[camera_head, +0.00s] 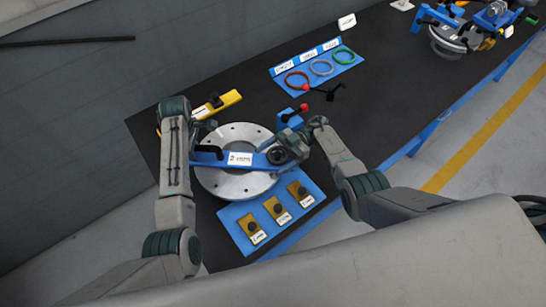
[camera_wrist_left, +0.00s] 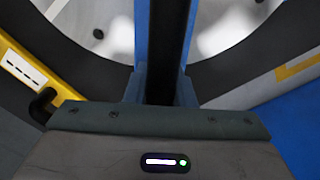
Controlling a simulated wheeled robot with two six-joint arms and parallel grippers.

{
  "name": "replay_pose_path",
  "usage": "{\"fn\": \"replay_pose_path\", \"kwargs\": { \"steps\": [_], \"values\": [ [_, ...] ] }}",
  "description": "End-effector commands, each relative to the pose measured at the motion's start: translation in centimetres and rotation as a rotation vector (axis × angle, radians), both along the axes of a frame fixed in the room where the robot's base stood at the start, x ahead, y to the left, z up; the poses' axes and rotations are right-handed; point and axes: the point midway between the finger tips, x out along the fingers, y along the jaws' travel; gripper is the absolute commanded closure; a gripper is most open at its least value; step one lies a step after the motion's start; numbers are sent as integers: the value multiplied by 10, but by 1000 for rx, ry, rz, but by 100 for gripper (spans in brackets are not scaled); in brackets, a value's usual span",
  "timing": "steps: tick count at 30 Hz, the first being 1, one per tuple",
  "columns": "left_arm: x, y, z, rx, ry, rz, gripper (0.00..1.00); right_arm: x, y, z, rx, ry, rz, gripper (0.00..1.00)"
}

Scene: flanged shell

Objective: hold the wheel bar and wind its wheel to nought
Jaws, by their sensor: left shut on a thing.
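The wheel bar (camera_head: 228,160) is blue with a white label and lies across the round grey flanged shell (camera_head: 243,188). Its dark wheel (camera_head: 277,155) is at the bar's right end. My left gripper (camera_head: 205,156) is shut on the left end of the bar. In the left wrist view the fingers (camera_wrist_left: 160,88) stand on either side of the bar's dark and blue length (camera_wrist_left: 171,40). My right gripper (camera_head: 288,150) is at the wheel, touching or very close to it. Its fingers are too small and overlapped to tell whether they are open. The wheel's reading cannot be made out.
A blue board (camera_head: 238,217) with several labelled brass-coloured blocks lies in front of the shell. A yellow tool (camera_head: 217,104) lies behind it. A blue mat (camera_head: 345,69) holds red, white and green rings. A blue block with a red knob (camera_head: 290,117) stands near my right gripper.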

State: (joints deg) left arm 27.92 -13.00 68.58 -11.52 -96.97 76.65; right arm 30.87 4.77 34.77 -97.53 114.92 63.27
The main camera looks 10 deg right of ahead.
Motion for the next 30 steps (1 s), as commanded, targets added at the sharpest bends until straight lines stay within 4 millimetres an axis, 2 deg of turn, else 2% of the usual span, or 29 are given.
{"fn": "replay_pose_path", "kwargs": {
  "steps": [16,30],
  "values": [
    [0,0,0,-1,0,-1,100,1,0,-1,-3,-4,-55,15],
    [0,0,0,-1,1,-1,100,7,1,0,-1,-2,-471,15]
  ]
}}
